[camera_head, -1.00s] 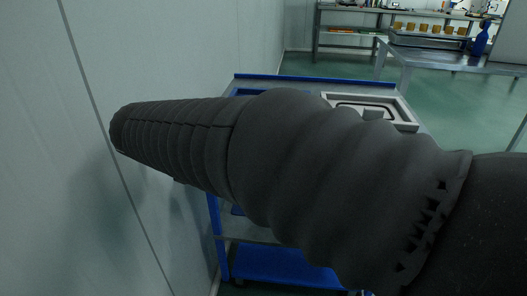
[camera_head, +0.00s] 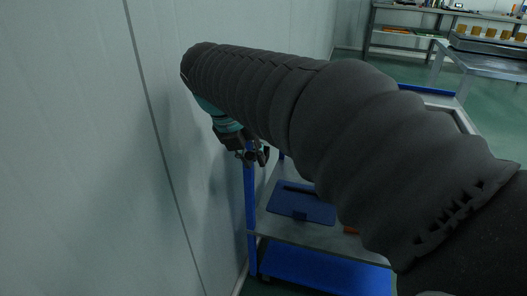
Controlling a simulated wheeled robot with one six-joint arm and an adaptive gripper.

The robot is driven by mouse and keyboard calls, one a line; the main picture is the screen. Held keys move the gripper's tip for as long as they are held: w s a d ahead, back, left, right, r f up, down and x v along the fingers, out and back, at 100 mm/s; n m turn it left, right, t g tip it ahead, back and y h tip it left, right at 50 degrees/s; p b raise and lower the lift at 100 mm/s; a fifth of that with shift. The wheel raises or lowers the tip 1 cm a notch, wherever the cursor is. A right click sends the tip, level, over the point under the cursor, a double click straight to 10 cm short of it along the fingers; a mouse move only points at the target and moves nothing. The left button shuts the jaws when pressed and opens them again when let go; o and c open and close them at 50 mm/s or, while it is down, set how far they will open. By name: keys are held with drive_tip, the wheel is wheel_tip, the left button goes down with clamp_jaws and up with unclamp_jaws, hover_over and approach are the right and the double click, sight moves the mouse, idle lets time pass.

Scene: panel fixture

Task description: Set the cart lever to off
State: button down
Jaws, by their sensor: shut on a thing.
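The blue and grey cart (camera_head: 300,232) stands beside the wall, its upper part largely hidden behind my dark sleeved arm. My gripper (camera_head: 256,156) shows small and dark below the end of the arm, at the top of the cart's left blue post. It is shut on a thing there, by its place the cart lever. The lever is too small and dark to tell apart from the fingers, so its setting cannot be read.
The pale wall (camera_head: 80,150) runs close along the left of the cart. A blue flat item (camera_head: 301,206) lies on the cart's middle shelf. A metal table (camera_head: 485,62) and a workbench stand at the back right, with open green floor before them.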

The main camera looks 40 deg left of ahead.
drive_tip(key=c, duration=1)
unclamp_jaws()
drive_tip(key=shift+c, duration=0.2)
drive_tip(key=v, duration=1.2)
